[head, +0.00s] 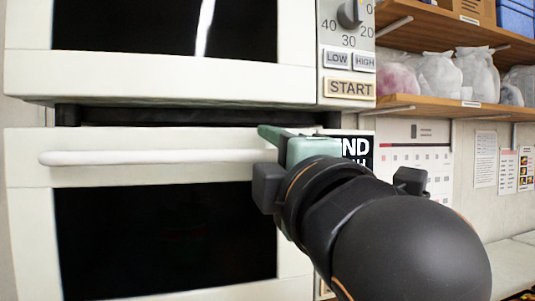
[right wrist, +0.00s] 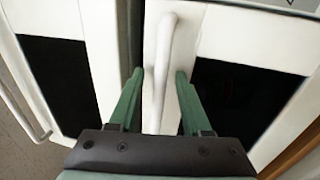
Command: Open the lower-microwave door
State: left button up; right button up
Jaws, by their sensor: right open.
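The lower microwave is white, and its door (head: 30,225) with a dark window looks shut in the head view. Its white bar handle (head: 150,157) runs level along the top of the door. My right gripper (head: 270,142) is at the right end of this handle, and my arm hides part of it. In the right wrist view the handle (right wrist: 163,60) lies between the two green fingers of my right gripper (right wrist: 159,75). The fingers are open, with a gap on each side of the bar. My left gripper is not in view.
An upper microwave (head: 180,80) stands just above, with a dial (head: 349,14) and a START button (head: 349,88). Wooden shelves (head: 440,107) with bags are on the right wall. A counter (head: 515,255) is at the lower right.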

grip_shut()
dwell(1.4)
